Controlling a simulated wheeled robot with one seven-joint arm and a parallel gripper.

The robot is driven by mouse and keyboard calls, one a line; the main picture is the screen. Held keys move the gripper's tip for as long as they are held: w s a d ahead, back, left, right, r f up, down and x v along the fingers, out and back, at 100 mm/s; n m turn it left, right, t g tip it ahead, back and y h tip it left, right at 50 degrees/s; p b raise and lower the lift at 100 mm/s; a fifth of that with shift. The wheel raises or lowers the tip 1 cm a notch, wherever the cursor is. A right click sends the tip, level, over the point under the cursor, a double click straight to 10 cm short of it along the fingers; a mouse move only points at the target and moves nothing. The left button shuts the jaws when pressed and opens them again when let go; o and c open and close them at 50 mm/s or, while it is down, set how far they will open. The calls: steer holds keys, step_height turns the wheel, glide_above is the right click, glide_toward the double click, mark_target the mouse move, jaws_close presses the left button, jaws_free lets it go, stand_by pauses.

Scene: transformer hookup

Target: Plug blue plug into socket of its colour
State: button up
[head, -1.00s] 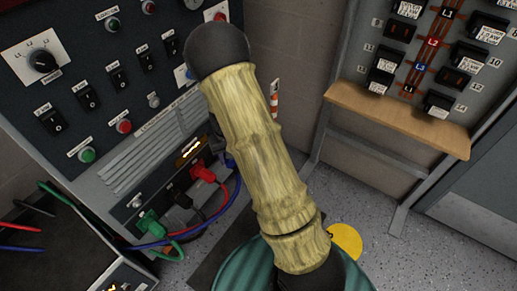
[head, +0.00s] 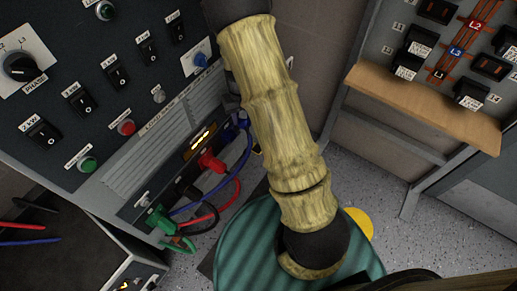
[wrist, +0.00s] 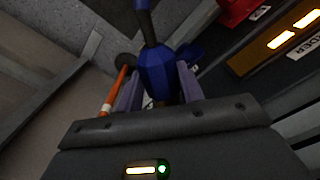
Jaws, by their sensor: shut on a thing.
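The blue plug (wrist: 155,75) is between the two fingers of my gripper (wrist: 158,82) in the wrist view, and the gripper is shut on it. A dark cable rises from the plug to the top of that view. Another blue part (wrist: 190,51) shows just behind the plug to the right; I cannot tell whether the plug touches it or is inserted. In the head view a blue part (head: 240,122) and a blue cable (head: 238,168) show at the upper end of the connector row. My arm hides the gripper there.
A red plug (head: 211,161), a black plug (head: 188,189) and a green plug (head: 160,219) sit along the connector strip with their cables hanging below. A control panel with switches stands left. A wooden shelf (head: 420,105) juts out at right. Speckled floor lies between.

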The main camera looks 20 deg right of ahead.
steer(key=s+d+f+n+b, duration=0.1)
steer(key=s+f+n+b, duration=0.1)
steer(key=f, duration=0.4)
steer(key=s+d+f+n+t+h+b, duration=0.1)
steer(key=s+d+f+n+b, duration=0.1)
steer(key=s+f+n, duration=0.3)
steer(key=shift+d+f+b, duration=0.15)
steer(key=shift+f+b, duration=0.25)
steer(key=shift+f, duration=0.5)
steer(key=shift+r+p, duration=0.1)
steer(key=shift+p, duration=0.2)
steer(key=shift+w+a+p, duration=0.35)
steer(key=shift+w+a, duration=0.55)
steer(key=shift+w, duration=0.3)
steer(key=shift+w+a+p, duration=0.35)
steer(key=shift+w+a, duration=0.5)
steer(key=shift+w, duration=0.35)
steer(key=shift+w, duration=0.1)
steer(key=shift+w+a+p, duration=0.2)
steer(key=shift+a+p, duration=0.1)
steer(key=shift+a, duration=0.05)
steer(key=shift+w+a, duration=0.25)
steer(key=shift+w, duration=0.25)
